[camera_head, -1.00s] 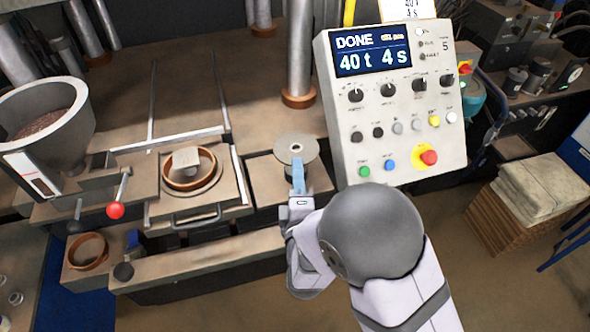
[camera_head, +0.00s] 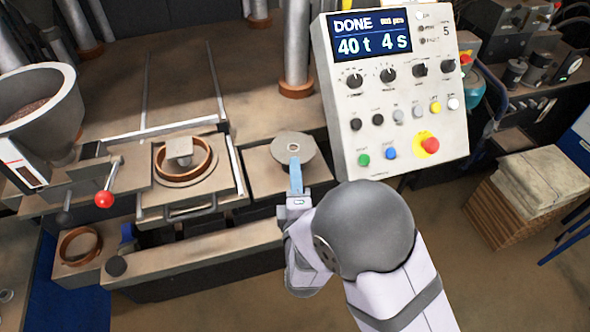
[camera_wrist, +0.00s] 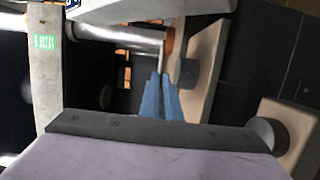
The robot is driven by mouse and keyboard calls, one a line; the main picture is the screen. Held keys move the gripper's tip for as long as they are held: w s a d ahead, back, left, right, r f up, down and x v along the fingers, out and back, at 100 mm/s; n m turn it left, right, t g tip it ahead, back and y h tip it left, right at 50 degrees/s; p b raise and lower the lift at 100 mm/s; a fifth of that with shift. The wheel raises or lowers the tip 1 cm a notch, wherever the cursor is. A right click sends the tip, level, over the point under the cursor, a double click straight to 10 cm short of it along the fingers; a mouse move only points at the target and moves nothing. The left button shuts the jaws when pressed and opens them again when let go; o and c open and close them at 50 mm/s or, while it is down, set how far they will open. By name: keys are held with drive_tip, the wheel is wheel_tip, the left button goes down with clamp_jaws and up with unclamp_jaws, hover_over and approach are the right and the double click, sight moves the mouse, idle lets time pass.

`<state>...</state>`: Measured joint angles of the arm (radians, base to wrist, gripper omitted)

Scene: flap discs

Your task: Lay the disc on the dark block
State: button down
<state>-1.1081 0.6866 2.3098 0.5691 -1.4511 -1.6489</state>
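The disc (camera_head: 285,142) is flat, grey and round with a hole in its middle. It lies level at the far end of my gripper (camera_head: 295,172), whose blue fingers are shut on its near edge. In the wrist view, my gripper (camera_wrist: 162,98) has its fingers close together, with the disc's thin edge (camera_wrist: 162,58) just beyond them. The dark block (camera_wrist: 187,73) looks like a short dark cylinder on a tan plate in the wrist view. A narrow gap seems to separate it from the disc. In the head view the disc mostly covers the block.
A control panel (camera_head: 392,97) reading "DONE 40 t 4 s" stands close on the right. To the left are a brown ring (camera_head: 204,171) with a grey piece in it, a red-knobbed lever (camera_head: 104,199) and a hopper (camera_head: 65,101). Metal columns (camera_head: 298,45) rise behind.

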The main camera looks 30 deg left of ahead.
drive_tip(key=shift+f+b, duration=1.25)
drive_tip(key=shift+f, duration=0.15)
idle(2.0)
idle(0.5)
drive_tip(key=c, duration=2.2)
unclamp_jaws()
drive_tip(key=shift+o, duration=0.2)
drive_tip(key=shift+v, duration=1.75)
drive_tip(key=o, duration=0.6)
